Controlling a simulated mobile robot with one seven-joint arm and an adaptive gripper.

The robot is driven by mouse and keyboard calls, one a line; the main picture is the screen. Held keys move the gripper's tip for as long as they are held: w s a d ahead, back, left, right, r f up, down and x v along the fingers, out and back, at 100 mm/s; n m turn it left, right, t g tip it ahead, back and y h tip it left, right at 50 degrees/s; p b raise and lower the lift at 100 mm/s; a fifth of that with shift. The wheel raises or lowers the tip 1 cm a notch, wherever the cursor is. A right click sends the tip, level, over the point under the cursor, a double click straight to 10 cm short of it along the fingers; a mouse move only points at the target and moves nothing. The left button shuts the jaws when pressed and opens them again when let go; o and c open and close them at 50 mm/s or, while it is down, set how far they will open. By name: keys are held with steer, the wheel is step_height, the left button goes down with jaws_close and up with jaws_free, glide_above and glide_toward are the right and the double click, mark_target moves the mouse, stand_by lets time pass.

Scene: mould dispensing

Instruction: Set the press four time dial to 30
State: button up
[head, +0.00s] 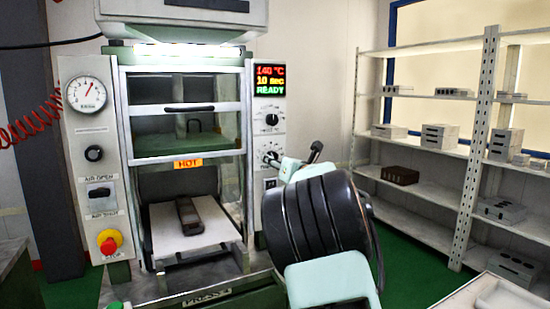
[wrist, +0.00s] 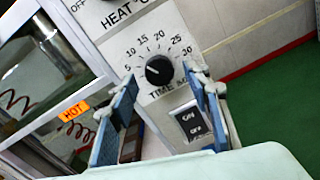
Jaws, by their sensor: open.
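The press (head: 182,112) has a plate at its foot that seems to read PRESS 4. Its time dial (wrist: 158,70) is a black round knob on a white panel, with a scale marked 5 to 30. A small white mark shows on the knob's left part; its exact reading is too small to tell. The press display (head: 270,79) reads 140 °C, 10 sec, READY. My gripper (wrist: 161,80) is open, its blue-padded fingers on either side of the dial in the picture. Contact cannot be told. In the head view my gripper (head: 285,163) partly covers the dial.
The heat dial (head: 271,119) sits above the time dial. An on/off switch (wrist: 191,122) is just below it, near the right finger. A dark mould (head: 188,215) lies on the press's lower plate under a HOT sign (head: 188,163). Shelves (head: 430,145) with metal blocks stand right.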

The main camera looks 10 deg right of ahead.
steer(key=shift+w+a, duration=0.25)
steer(key=shift+w, duration=0.45)
steer(key=c, duration=1.2)
steer(key=shift+o, duration=0.2)
steer(key=shift+m, duration=0.3)
steer(key=shift+r+m+g+y+p, duration=0.2)
steer(key=shift+m+p, duration=2)
steer(key=shift+m, duration=3.45)
steer(key=shift+r+m+g+y+p, duration=0.15)
steer(key=shift+m+p, duration=2.05)
steer(key=shift+m, duration=3.45)
steer(key=shift+f, duration=0.1)
